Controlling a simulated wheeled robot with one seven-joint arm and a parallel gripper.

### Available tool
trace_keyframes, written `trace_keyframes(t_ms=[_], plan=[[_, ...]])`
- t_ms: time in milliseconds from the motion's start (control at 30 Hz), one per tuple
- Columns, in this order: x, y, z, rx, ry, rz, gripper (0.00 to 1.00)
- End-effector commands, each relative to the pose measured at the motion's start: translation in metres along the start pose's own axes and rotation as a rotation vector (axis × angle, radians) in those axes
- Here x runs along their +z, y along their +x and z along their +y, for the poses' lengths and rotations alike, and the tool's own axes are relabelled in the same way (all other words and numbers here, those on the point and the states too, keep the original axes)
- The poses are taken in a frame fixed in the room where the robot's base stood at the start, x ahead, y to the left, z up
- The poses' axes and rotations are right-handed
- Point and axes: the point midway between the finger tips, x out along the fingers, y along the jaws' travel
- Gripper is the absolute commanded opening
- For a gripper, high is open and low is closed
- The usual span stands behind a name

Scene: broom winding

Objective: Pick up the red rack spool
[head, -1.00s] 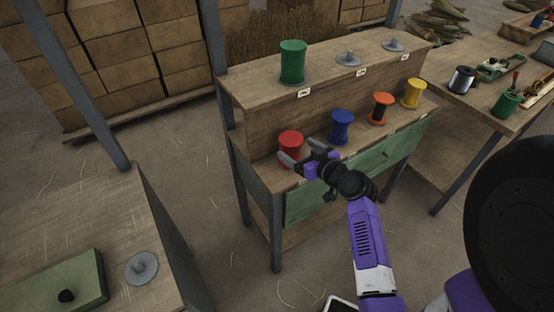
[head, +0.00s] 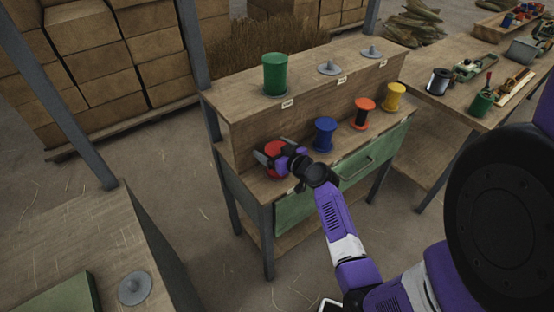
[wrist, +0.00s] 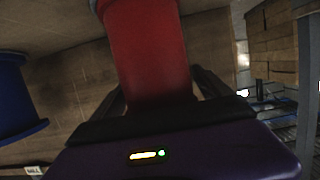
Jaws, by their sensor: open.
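The red spool (head: 276,149) stands upright at the left end of the rack's lower shelf (head: 255,185). My gripper (head: 272,157) is at the spool, partly hiding it in the head view. In the wrist view the red spool (wrist: 147,50) fills the middle, between the two open fingers. The fingers show as dark shapes on either side of it. Whether they touch the spool cannot be told.
A blue spool (head: 325,134) stands just right of the red one. An orange spool (head: 363,113) and a yellow spool (head: 395,97) stand farther right. A green spool (head: 275,74) and empty holders (head: 329,68) are on the upper shelf. A bench (head: 100,235) is at lower left.

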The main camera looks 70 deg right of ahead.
Motion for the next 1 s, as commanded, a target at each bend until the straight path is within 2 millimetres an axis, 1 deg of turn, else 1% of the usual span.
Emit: trace_keyframes(t_ms=[100,167,200,467,500,800,867,1000], plan=[[0.000,0.000,0.000,0.000,0.000,0.000,0.88],[0.000,0.000,0.000,0.000,0.000,0.000,0.77],[0.000,0.000,0.000,0.000,0.000,0.000,0.69],[0.000,-0.001,0.000,0.000,0.001,0.000,0.18],[0.000,-0.001,0.000,0.000,0.001,0.000,0.10],[-0.003,-0.001,0.000,0.001,0.000,0.003,0.10],[-0.005,-0.002,0.000,0.000,0.000,0.004,0.10],[-0.017,-0.005,0.000,0.000,-0.001,0.005,0.10]])
